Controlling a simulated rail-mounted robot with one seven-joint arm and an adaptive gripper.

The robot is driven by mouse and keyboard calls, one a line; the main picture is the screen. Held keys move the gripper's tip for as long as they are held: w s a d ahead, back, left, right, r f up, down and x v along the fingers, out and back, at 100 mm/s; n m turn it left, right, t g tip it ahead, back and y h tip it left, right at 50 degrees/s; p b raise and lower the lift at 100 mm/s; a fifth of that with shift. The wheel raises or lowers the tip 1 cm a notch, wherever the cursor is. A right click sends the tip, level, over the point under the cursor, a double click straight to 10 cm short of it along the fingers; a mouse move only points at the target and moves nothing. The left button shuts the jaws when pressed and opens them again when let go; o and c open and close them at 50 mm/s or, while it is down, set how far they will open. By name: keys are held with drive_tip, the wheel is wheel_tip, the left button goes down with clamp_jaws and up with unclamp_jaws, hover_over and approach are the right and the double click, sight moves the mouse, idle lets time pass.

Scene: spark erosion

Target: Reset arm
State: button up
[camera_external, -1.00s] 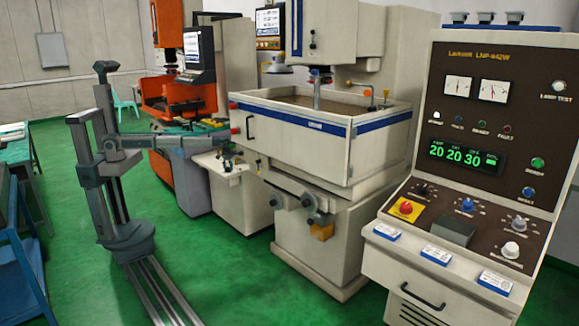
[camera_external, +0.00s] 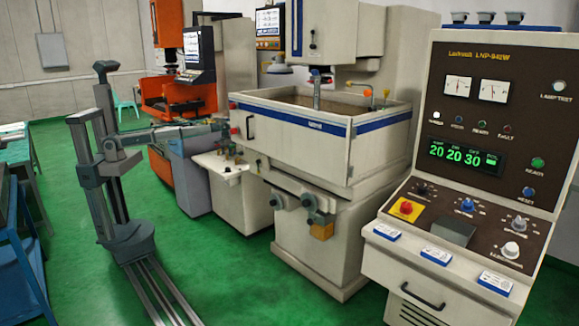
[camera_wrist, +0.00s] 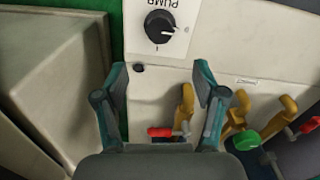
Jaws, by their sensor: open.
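My gripper (camera_wrist: 160,72) is open and empty in the wrist view. Its two teal-edged fingers are spread apart, facing a pale machine panel. A brass valve with a red handle (camera_wrist: 160,132) shows between and beyond the fingers, partly hidden by the gripper body. A black PUMP knob (camera_wrist: 160,27) on a white label lies above the fingertips. In the external view my arm reaches right from its rail column, and its gripper end (camera_external: 224,128) is small beside the left side of the white machine. Contact there cannot be told.
More brass valves (camera_wrist: 236,118), one with a green knob (camera_wrist: 247,141), stand right of the fingers. The white machine's tank (camera_external: 290,145) is beside my arm. A control console (camera_external: 470,150) stands at right. Green floor (camera_external: 75,235) is open around the rail.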

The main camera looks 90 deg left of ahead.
idle(0.4)
drive_tip(key=s+d+f+m, duration=0.2)
drive_tip(key=s+d+f, duration=0.3)
drive_tip(key=s+f, duration=0.35)
drive_tip(key=s+d+f+m+g, duration=0.1)
drive_tip(key=s+d+f+m, duration=0.25)
drive_tip(key=s+f, duration=0.5)
drive_tip(key=s+d+f+m, duration=0.2)
drive_tip(key=s+d+f, duration=0.3)
drive_tip(key=s+f, duration=0.4)
drive_tip(key=s+d+f+m+g, duration=0.1)
drive_tip(key=s+d+f+g, duration=0.1)
drive_tip(key=s, duration=1)
drive_tip(key=s+d+f+m+g, duration=0.1)
drive_tip(key=s+d+f, duration=0.4)
drive_tip(key=s, duration=0.7)
drive_tip(key=s+d+f+m+g, duration=0.1)
drive_tip(key=s+d+f, duration=0.3)
drive_tip(key=s, duration=0.9)
drive_tip(key=shift+f+g, duration=0.75)
drive_tip(key=shift+g, duration=0.15)
